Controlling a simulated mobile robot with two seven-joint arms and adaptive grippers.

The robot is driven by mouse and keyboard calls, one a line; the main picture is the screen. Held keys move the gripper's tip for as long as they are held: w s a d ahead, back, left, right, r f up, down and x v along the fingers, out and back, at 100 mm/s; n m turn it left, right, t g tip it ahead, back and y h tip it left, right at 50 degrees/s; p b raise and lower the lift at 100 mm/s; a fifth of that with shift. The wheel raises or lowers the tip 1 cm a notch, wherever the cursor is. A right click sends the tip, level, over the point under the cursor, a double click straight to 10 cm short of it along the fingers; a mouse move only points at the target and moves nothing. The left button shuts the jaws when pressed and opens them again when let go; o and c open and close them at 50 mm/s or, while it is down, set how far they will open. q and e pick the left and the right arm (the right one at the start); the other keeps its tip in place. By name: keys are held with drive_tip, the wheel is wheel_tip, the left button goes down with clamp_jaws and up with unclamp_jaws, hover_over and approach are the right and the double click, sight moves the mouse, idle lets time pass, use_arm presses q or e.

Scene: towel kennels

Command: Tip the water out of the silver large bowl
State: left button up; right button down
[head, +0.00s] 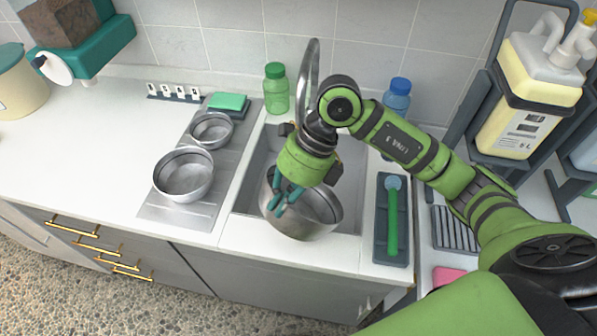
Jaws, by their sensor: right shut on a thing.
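A silver bowl (318,217) is over the sink (262,160), near its front edge, and looks tilted. My right gripper (283,200) is shut on this bowl's left rim from above. Part of the bowl is hidden behind the gripper, and I cannot make out water in it. Another silver bowl (183,176) sits on the drainboard (205,210) left of the sink. A smaller silver bowl (211,130) sits behind it. My left gripper is not in view.
A green bottle (276,90) and a blue bottle (396,97) stand behind the sink. A green-handled brush (392,220) lies in a grey tray (381,250) to the right. A green sponge (229,101) sits behind the drainboard. The left counter (95,140) is mostly clear.

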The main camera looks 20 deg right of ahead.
sight(270, 218)
drive_tip(key=f+h, duration=0.1)
drive_tip(key=a+f+h, duration=0.1)
drive_tip(key=h, duration=0.1)
drive_tip(key=a+f+t+h, duration=0.1)
drive_tip(key=shift+s+a+f+h+b, duration=0.15)
drive_tip(key=shift+a+f+h+b, duration=0.15)
drive_tip(key=shift+f+b, duration=0.1)
drive_tip(key=shift+s+a+f+h, duration=0.1)
drive_tip(key=shift+a+f+h, duration=0.2)
drive_tip(key=shift+f+h, duration=0.6)
drive_tip(key=shift+r, duration=0.2)
